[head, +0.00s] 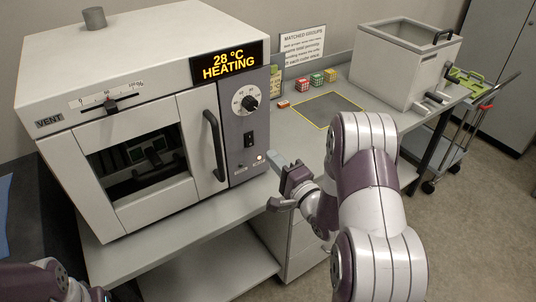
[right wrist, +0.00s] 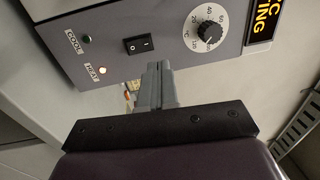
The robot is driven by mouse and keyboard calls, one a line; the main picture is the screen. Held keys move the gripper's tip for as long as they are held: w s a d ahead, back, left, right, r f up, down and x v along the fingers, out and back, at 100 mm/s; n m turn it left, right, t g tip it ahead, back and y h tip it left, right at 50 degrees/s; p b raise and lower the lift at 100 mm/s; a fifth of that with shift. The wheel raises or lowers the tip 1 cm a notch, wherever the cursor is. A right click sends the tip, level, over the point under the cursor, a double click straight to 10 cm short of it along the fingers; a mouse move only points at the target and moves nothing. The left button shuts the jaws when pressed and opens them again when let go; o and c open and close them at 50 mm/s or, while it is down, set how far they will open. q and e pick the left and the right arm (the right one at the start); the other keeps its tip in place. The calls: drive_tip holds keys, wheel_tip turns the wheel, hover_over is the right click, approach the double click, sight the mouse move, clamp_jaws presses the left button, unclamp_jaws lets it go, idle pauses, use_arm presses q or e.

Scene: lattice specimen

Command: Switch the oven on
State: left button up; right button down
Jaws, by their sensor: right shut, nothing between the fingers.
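The oven (head: 150,40) is a white box on a bench at the left in the head view. Its display (head: 228,62) reads "28 °C HEATING". The rocker switch (head: 249,139) sits on the grey panel below the dial (head: 245,99); in the right wrist view the switch (right wrist: 139,44) is left of the dial (right wrist: 208,29). The HEAT lamp (right wrist: 103,70) glows; the COOL lamp (right wrist: 86,39) is dark. My right gripper (head: 276,160) is shut and empty, just in front of the lower right of the panel. Its fingers (right wrist: 154,84) appear apart from the switch. My left gripper is out of view.
The oven door handle (head: 213,145) stands out left of the panel, and a vent slider (head: 110,104) is above the door. Small coloured blocks (head: 316,80), a yellow-outlined mat (head: 326,108) and a grey bath (head: 404,65) are on the bench to the right.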

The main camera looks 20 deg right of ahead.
drive_tip(key=s, duration=0.4)
drive_tip(key=shift+s+d+r, duration=0.3)
drive_tip(key=shift+d+r, duration=0.05)
drive_tip(key=shift+d, duration=0.05)
drive_tip(key=shift+w, duration=0.1)
idle(1.0)
